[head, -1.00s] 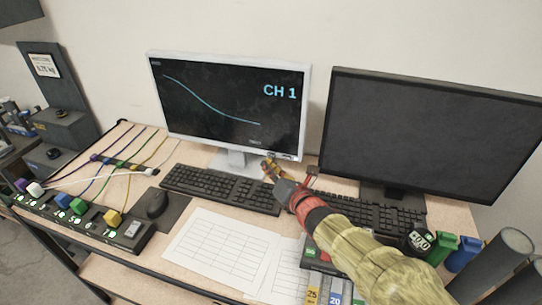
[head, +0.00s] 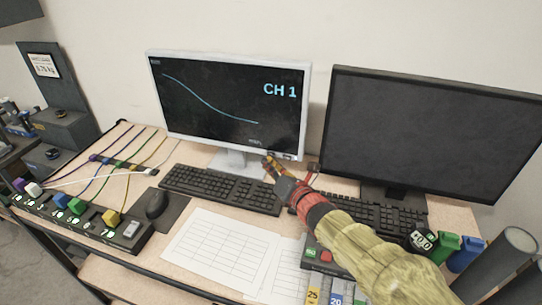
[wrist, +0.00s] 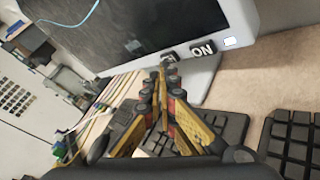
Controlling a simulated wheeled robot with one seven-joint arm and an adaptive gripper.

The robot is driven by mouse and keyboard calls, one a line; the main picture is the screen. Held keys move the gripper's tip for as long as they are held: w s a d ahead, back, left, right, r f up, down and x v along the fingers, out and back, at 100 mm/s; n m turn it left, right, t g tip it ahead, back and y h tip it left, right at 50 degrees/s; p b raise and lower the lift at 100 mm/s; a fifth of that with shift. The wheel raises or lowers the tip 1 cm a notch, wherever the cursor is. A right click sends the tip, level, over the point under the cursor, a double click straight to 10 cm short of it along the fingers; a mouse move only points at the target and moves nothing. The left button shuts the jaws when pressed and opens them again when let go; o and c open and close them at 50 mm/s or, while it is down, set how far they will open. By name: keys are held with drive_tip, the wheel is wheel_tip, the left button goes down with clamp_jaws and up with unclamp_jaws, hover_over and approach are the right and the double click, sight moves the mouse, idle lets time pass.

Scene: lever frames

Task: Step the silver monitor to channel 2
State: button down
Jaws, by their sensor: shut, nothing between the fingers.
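The silver monitor (head: 302,110) stands at the back left of the desk, its dark screen (head: 205,105) lit with a blue curve and "CH 1". In the wrist view its lower bezel carries a dark button marked "ON" (wrist: 203,49) and a second button (wrist: 168,58), whose label is partly hidden by my fingertips. My gripper (head: 268,160) is shut and empty, its fingers pointing at the bezel's lower right part. In the wrist view the fingertips (wrist: 167,75) lie just below the second button; I cannot tell whether they touch it.
A dark second monitor (head: 425,135) stands to the right. Keyboards (head: 220,188) lie in front of both monitors. A mouse (head: 156,204), paper sheets (head: 220,250) and a switch box with coloured plugs (head: 85,225) occupy the front left. Green (head: 441,250) and blue containers stand at right.

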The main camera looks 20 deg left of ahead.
drive_tip(key=shift+w, duration=0.35)
idle(0.4)
drive_tip(key=shift+s+b, duration=0.15)
drive_tip(key=shift+b, duration=0.35)
drive_tip(key=shift+s+b, duration=0.55)
drive_tip(key=shift+s, duration=0.1)
drive_tip(key=shift+s+d+b, duration=0.15)
drive_tip(key=shift+s+b, duration=0.65)
drive_tip(key=shift+s, duration=0.45)
drive_tip(key=shift+s+d+b, duration=0.15)
drive_tip(key=shift+s+b, duration=0.6)
drive_tip(key=shift+s, duration=0.5)
